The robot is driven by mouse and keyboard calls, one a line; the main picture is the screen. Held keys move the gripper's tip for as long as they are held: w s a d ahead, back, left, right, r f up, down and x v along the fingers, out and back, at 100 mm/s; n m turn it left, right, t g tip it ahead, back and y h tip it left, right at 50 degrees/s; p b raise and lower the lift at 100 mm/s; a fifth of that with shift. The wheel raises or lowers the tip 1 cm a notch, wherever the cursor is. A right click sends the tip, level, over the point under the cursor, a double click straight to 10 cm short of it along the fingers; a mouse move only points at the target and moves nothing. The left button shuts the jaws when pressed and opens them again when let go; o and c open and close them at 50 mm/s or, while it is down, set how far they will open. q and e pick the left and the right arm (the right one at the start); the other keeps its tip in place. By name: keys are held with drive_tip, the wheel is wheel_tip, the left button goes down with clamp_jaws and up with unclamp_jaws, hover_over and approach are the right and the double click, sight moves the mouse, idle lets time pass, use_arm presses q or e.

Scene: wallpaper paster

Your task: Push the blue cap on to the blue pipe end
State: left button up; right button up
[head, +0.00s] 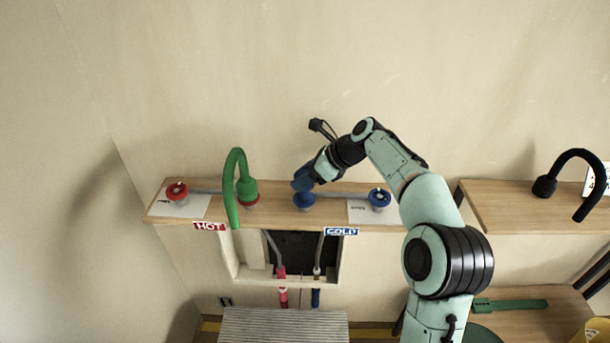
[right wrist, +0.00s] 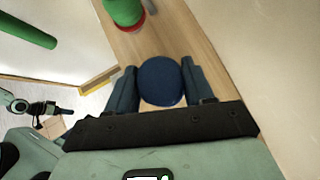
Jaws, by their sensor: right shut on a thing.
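The blue cap (head: 304,199) is at the right-middle of the wooden shelf, at the blue pipe end, which I cannot make out separately beneath it. In the right wrist view the cap shows as a round dark blue top (right wrist: 160,82) between my fingers. My right gripper (head: 303,187) comes down from above and is shut on the cap; it also shows in the right wrist view (right wrist: 162,88). Whether the cap is seated on the pipe end is hidden.
A green curved pipe (head: 236,175) stands on a red-rimmed fitting to the left on the shelf (head: 275,215). A red valve (head: 176,190) is at the far left and a blue valve (head: 379,197) to the right. A black curved pipe (head: 577,152) stands on the right shelf.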

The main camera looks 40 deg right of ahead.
use_arm(q)
drive_tip(key=shift+s+f+b, duration=0.75)
drive_tip(key=shift+s+f, duration=0.1)
drive_tip(key=shift+f, duration=0.15)
use_arm(e)
drive_tip(key=shift+f, duration=2.25)
drive_tip(key=o, duration=1.4)
drive_tip(key=shift+o, duration=0.2)
drive_tip(key=shift+r, duration=0.1)
use_arm(q)
drive_tip(key=shift+w+r, duration=0.1)
use_arm(e)
drive_tip(key=shift+r+p, duration=0.5)
drive_tip(key=shift+r, duration=0.15)
drive_tip(key=shift+r+p, duration=1.15)
drive_tip(key=shift+r, duration=0.55)
drive_tip(key=shift+w+r, duration=0.1)
drive_tip(key=shift+r, duration=1.1)
use_arm(q)
drive_tip(key=w+r, duration=0.4)
drive_tip(key=w, duration=0.1)
drive_tip(key=shift+r+t, duration=0.3)
